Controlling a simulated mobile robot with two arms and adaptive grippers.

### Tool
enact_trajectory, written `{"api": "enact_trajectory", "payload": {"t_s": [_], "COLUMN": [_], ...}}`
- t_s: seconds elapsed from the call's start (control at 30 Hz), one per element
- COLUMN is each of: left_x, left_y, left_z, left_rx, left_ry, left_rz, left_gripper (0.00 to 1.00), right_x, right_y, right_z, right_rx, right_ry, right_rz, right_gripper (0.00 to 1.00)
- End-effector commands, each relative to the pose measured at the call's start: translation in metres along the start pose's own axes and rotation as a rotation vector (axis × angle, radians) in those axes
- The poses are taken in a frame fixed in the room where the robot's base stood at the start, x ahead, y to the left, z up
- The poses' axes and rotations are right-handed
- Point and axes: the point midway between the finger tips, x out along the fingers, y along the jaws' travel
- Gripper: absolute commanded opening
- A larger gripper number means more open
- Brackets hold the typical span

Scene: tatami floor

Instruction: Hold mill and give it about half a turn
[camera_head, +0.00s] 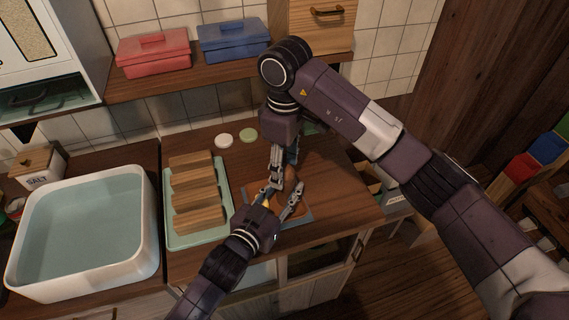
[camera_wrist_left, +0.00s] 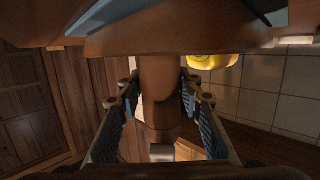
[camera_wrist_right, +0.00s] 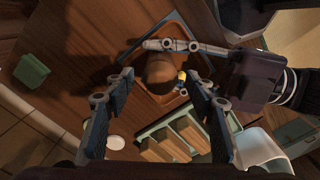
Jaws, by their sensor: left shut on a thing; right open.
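The mill is brown wood with a round head. In the left wrist view its body (camera_wrist_left: 160,95) stands between the two fingers of my left gripper (camera_wrist_left: 158,108), which is shut on it. In the right wrist view I see the mill's head (camera_wrist_right: 158,74) from above. My right gripper (camera_wrist_right: 160,98) is open, with its fingers apart on either side of the head and not visibly touching it. In the head view my left gripper (camera_head: 281,198) reaches in from below, and my right gripper (camera_head: 275,170) points down close by. They largely hide the mill there.
A pale green tray (camera_head: 222,237) with several wooden blocks stands left of the grippers, beside a white basin (camera_head: 150,250). Two round lids (camera_head: 224,141) lie behind. A shelf above holds a red box (camera_head: 153,55) and a blue box (camera_head: 233,42).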

Motion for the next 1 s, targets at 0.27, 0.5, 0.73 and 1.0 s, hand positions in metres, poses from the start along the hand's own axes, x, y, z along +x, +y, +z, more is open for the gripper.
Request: {"api": "enact_trajectory", "payload": {"t_s": [0.27, 0.5, 0.73, 1.0], "left_x": [-0.0001, 0.0000, 0.0000, 0.0000], "left_y": [-0.0012, -0.0016, -0.0018, -0.0017], "left_z": [0.0017, 0.0015, 0.0012, 0.0010], "left_rx": [0.001, 0.001, 0.002, 0.002], "left_ry": [-0.004, -0.003, -0.003, -0.002], "left_rz": [-0.002, -0.003, -0.003, -0.003], "left_gripper": [0.06, 0.06, 0.06, 0.06], "right_x": [-0.0025, -0.0036, -0.0016, 0.0008], "right_y": [0.0002, -0.0005, 0.0016, 0.0001], "right_z": [-0.0035, -0.0062, -0.0006, 0.0007], "right_rx": [-0.039, -0.104, -0.153, -0.414], "right_ry": [0.002, 0.003, -0.003, -0.002], "right_rz": [0.013, 0.021, 0.010, -0.001], "right_gripper": [0.50, 0.50, 0.50, 0.50]}}
